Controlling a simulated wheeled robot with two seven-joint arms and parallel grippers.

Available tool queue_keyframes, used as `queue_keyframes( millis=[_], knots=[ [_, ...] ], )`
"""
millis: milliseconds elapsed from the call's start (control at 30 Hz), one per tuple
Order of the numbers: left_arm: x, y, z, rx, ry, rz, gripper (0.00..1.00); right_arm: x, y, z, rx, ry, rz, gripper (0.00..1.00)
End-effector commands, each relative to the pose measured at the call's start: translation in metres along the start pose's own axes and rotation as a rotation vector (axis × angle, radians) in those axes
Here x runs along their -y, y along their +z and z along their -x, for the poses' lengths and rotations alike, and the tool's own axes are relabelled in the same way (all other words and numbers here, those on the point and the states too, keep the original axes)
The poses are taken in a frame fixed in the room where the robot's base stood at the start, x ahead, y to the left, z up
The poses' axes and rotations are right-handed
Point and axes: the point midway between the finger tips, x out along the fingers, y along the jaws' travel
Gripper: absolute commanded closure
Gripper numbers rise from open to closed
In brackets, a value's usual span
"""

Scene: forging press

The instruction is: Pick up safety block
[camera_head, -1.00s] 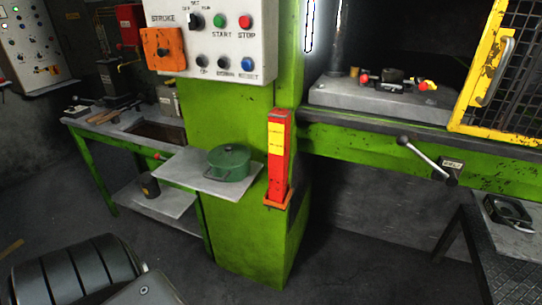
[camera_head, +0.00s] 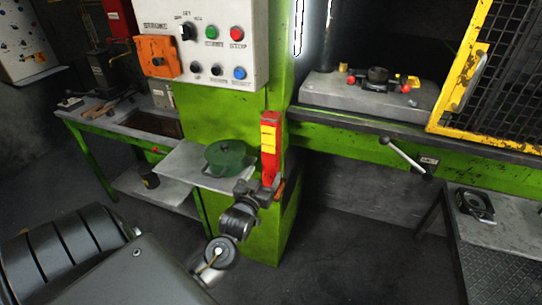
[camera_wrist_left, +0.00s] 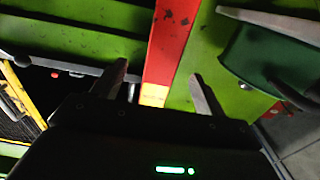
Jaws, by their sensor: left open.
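The safety block (camera_head: 270,145) is a red upright bar with a yellow label. It stands in an orange holder on the green press column. My left gripper (camera_head: 262,188) is open in front of the block's lower part in the head view and hides some of it and the holder. In the left wrist view the red block (camera_wrist_left: 172,40) shows beyond and between the two spread fingers of my left gripper (camera_wrist_left: 158,70). I cannot tell whether either finger touches it. My right gripper is not in view.
A control panel (camera_head: 215,45) hangs above. A lever (camera_head: 402,155) and a yellow mesh guard (camera_head: 460,75) are to the right. A side table (camera_head: 500,232) stands at lower right.

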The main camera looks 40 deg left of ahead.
Motion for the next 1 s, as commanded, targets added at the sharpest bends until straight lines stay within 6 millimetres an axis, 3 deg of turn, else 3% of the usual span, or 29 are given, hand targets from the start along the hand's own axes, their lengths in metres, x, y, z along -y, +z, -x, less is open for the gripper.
queue_keyframes(
  millis=[300,567,767,1000],
  knots=[
    [0.0,-0.001,-0.046,0.001,0.001,-0.002,0.27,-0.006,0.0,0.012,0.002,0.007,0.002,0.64],
    [0.0,-0.001,-0.055,0.001,0.001,-0.002,0.27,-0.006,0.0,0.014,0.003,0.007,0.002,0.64],
    [0.005,-0.009,-0.082,0.001,0.001,-0.004,0.27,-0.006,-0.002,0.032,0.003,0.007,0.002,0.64],
    [0.005,-0.005,-0.104,0.001,0.001,-0.002,0.27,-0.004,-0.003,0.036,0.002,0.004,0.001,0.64]
  ],
)
